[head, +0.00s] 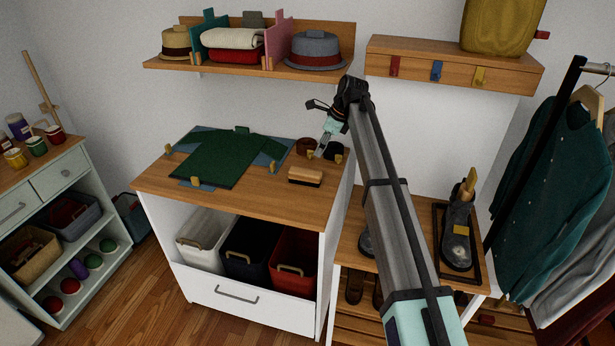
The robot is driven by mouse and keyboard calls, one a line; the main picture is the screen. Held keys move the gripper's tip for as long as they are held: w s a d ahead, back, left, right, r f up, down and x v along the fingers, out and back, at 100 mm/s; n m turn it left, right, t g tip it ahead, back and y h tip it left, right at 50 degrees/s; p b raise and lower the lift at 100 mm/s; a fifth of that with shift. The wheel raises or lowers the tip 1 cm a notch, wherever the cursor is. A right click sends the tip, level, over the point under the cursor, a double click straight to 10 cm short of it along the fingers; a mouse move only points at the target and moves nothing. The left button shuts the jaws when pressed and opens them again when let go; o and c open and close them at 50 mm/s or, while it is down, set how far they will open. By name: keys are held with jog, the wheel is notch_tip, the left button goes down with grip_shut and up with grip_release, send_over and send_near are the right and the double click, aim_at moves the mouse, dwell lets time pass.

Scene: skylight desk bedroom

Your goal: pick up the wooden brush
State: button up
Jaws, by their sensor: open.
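The wooden brush (305,175) lies on the wooden top of the white cabinet (240,193), near its front right part. It is a small oblong block, light wood with a darker band. My gripper (318,153) is behind and slightly right of the brush in the picture, pointing down toward the cabinet top. Its fingers are open, and I see nothing held between them. The gripper appears apart from the brush; its exact height above the top is hard to tell. Small dark round items beside the fingers are partly hidden by the gripper.
A folded green garment (220,155) lies left of the brush. Two dark round containers (333,152) stand close to the gripper. A shelf with hats (317,50) hangs above at the back. A lower rack with a boot (458,235) stands to the right.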

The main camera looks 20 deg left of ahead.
aim_at(306, 171)
jog(key=p+x, duration=0.2)
jog(key=x, duration=0.7)
jog(key=shift+f, duration=0.25)
jog(key=p+x, duration=0.2)
jog(key=x, duration=0.2)
jog(key=shift+a+p, duration=0.3)
jog(key=shift+p, duration=0.1)
jog(key=shift+a+f, duration=0.1)
jog(key=shift+f, duration=0.35)
jog(key=shift+f, duration=0.25)
jog(key=c, duration=1.3)
